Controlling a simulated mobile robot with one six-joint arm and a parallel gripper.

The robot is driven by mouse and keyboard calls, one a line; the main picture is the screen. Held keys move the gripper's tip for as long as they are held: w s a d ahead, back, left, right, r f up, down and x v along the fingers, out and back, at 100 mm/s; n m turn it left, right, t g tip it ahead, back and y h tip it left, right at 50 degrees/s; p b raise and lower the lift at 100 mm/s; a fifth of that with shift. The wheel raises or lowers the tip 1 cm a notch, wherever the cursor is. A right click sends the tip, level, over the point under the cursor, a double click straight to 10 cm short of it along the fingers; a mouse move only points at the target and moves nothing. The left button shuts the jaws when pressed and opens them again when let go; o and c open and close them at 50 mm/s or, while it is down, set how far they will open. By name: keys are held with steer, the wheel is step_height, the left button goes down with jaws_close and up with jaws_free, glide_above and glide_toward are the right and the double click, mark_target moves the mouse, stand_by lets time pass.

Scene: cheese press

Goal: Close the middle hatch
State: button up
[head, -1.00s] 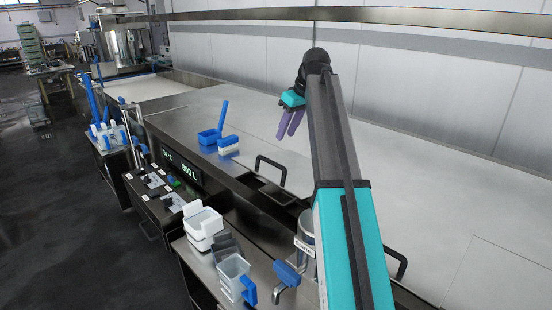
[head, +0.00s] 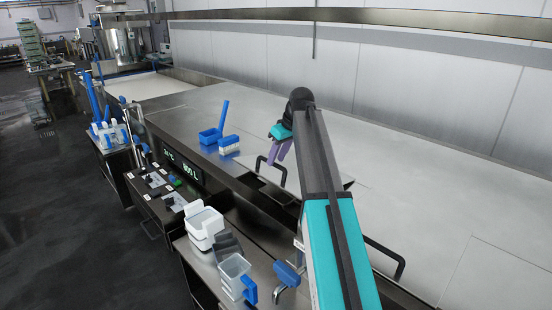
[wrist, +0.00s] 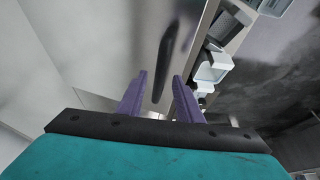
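A long pale steel top (head: 400,205) spans the head view, with seams dividing it into flat panels. A black bar handle (head: 268,177) stands near its front edge; another handle (head: 386,258) is further right, partly behind my arm. Which panel is the middle hatch, and whether it is raised, I cannot tell. My gripper (head: 279,153) has purple fingers pointing down, just above and behind the first handle. In the wrist view my gripper (wrist: 159,92) is open and empty, its fingers apart. A dark handle (wrist: 167,52) lies beyond the gap between them.
A blue scoop (head: 212,132) and a white-bristled brush (head: 229,145) lie on the top, left of the handle. White tubs (head: 204,228) and a clear jug (head: 234,272) stand on the lower front ledge. A metal rail (head: 400,20) crosses above. The panels behind are clear.

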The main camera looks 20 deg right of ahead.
steer(key=shift+w+a+f, duration=0.15)
steer(key=shift+w+f, duration=0.05)
steer(key=shift+f, duration=0.4)
jaws_close()
